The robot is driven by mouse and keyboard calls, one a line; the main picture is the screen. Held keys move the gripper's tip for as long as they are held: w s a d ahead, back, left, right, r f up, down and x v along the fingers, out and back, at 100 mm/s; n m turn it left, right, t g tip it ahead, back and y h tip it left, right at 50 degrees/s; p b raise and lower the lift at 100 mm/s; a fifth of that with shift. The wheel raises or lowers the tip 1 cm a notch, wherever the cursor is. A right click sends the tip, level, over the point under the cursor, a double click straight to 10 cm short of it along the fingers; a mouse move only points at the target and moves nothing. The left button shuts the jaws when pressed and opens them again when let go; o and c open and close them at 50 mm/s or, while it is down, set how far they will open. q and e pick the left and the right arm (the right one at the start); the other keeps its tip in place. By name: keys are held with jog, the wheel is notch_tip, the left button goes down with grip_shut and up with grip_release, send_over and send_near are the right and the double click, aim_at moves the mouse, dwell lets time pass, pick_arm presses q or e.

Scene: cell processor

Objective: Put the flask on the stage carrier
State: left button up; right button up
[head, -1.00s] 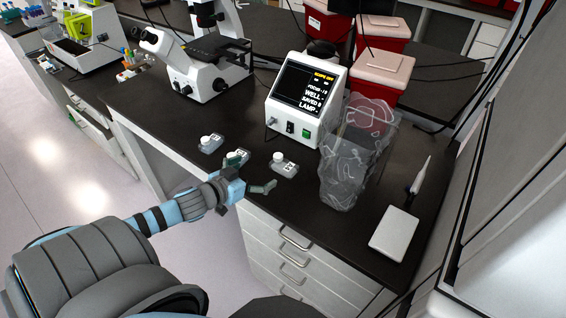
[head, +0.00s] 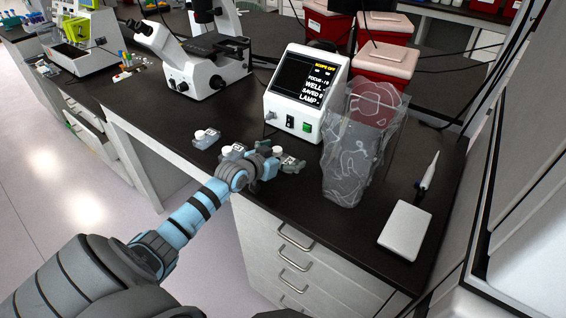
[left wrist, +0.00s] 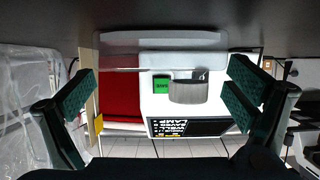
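Three small pale flasks with white caps are on the dark bench: a left flask (head: 206,138), a middle flask (head: 233,151) and a right flask (head: 278,151), partly hidden by my gripper. My left gripper (head: 276,158) is low over the bench at the right flask. In the left wrist view, which is upside down, a pale flask body (left wrist: 160,39) and its grey-looking cap (left wrist: 198,92) lie ahead between the spread fingers (left wrist: 160,92), with gaps on both sides. The microscope's black stage (head: 216,44) is at the back; the carrier on it is hard to make out. My right gripper is not in view.
A white controller with a screen (head: 305,95) stands just behind the right flask; it also shows in the left wrist view (left wrist: 185,73). A clear bag (head: 350,150) stands to its right. A white box (head: 405,230) and a pipette (head: 429,172) are at the right. Bench between flasks and microscope looks clear.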

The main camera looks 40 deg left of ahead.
pick_arm(q)
jog(key=shift+r, duration=0.15)
jog(key=c, duration=1.4)
